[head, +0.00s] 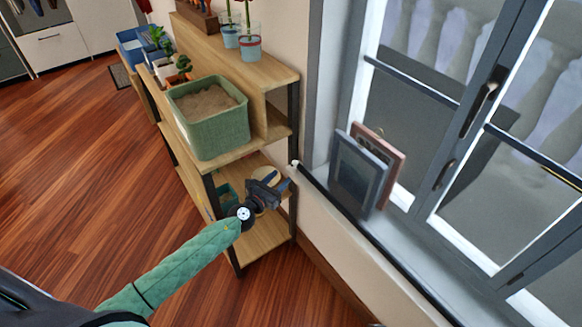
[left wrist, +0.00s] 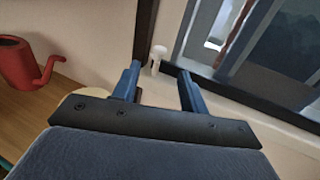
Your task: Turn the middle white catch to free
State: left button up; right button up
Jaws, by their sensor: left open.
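My left gripper (head: 282,184) is open and empty, close to the catch. In the left wrist view the two blue fingers of the gripper (left wrist: 160,74) are spread, with the catch nearer the left finger. I cannot tell if they touch. My right gripper is not in view.
A wooden shelf (head: 276,74) with a green planter (head: 216,122) stands left of the window. Dark and brown picture frames (head: 358,178) lean on the sill. A red watering can (left wrist: 22,66) is left in the wrist view. The wooden floor (head: 95,170) is clear.

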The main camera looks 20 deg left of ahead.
aim_at(295, 166)
pick_arm(q)
jog(key=shift+p+x, duration=0.3)
jog(key=shift+x, duration=3.55)
grip_shut()
